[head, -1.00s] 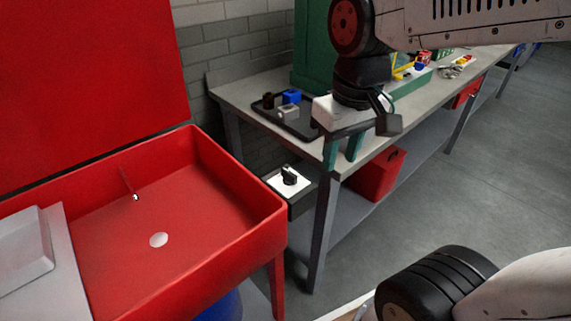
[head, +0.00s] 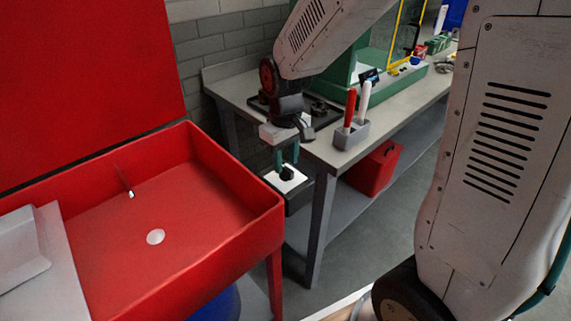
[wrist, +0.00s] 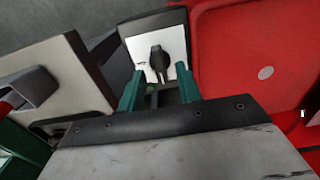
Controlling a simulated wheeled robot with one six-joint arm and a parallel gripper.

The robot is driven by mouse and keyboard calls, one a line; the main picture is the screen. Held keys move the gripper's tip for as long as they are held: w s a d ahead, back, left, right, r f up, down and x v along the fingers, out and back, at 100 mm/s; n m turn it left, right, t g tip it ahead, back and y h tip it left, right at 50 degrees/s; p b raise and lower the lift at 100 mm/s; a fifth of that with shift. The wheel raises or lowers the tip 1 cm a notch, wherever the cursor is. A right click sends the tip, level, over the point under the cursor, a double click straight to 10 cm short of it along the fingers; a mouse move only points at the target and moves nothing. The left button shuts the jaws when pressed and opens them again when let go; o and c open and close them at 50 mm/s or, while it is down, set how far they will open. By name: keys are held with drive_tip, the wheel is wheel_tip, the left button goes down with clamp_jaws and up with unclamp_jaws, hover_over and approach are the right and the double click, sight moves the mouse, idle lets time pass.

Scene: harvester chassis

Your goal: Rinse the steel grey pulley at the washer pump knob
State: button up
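The washer pump knob (head: 287,173) is black on a white plate, on a dark box beside the sink. My gripper (head: 288,156) points down just above it. In the wrist view the knob (wrist: 157,62) shows beyond and between the teal fingertips of my gripper (wrist: 158,84). The fingers are apart, with nothing clearly held between them. A pale round disc (head: 155,237) lies flat on the floor of the red sink (head: 205,205); it also shows in the wrist view (wrist: 265,73). I cannot tell whether it is the steel grey pulley or a drain.
A thin spout (head: 125,182) reaches over the sink. The workbench (head: 345,155) behind carries a dark tray (head: 322,108), partly hidden by my arm, and a grey holder (head: 350,134) with red and white sticks. A red box (head: 374,168) sits on the lower shelf.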

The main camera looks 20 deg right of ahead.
sight(286, 168)
drive_tip(key=shift+f, duration=1.05)
clamp_jaws()
drive_tip(key=shift+m, duration=1.7)
unclamp_jaws()
wheel_tip(286, 168, up, 8)
drive_tip(key=shift+f, duration=0.1)
